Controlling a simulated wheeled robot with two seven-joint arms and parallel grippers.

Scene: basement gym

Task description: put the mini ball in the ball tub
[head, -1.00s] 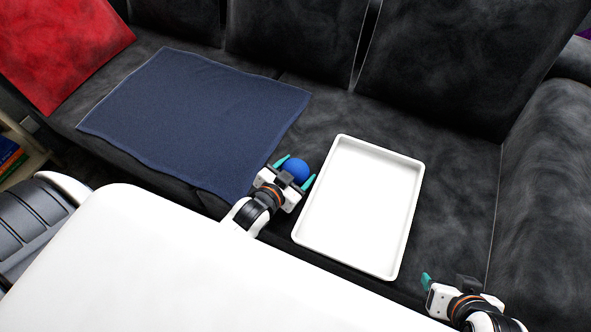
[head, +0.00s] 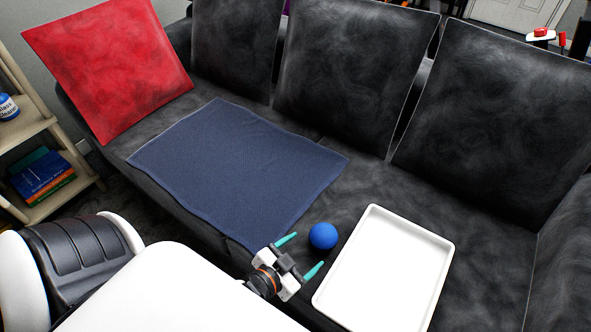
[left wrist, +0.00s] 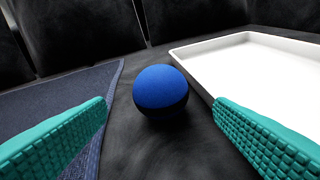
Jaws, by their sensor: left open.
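The mini ball, a blue ball (head: 323,236), rests on the dark sofa seat between the blue towel and the white tray. It also shows in the left wrist view (left wrist: 160,88), ahead of the fingertips and midway between them. My left gripper (head: 299,254) is open, its teal fingers spread on the near side of the ball and apart from it. No ball tub can be made out for sure. My right gripper is out of view.
The white tray (head: 385,268) lies empty just right of the ball. A blue towel (head: 235,165) lies flat to the left. A red cushion (head: 107,65) and dark back cushions (head: 350,70) line the sofa. A wooden shelf (head: 70,160) with books stands at far left.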

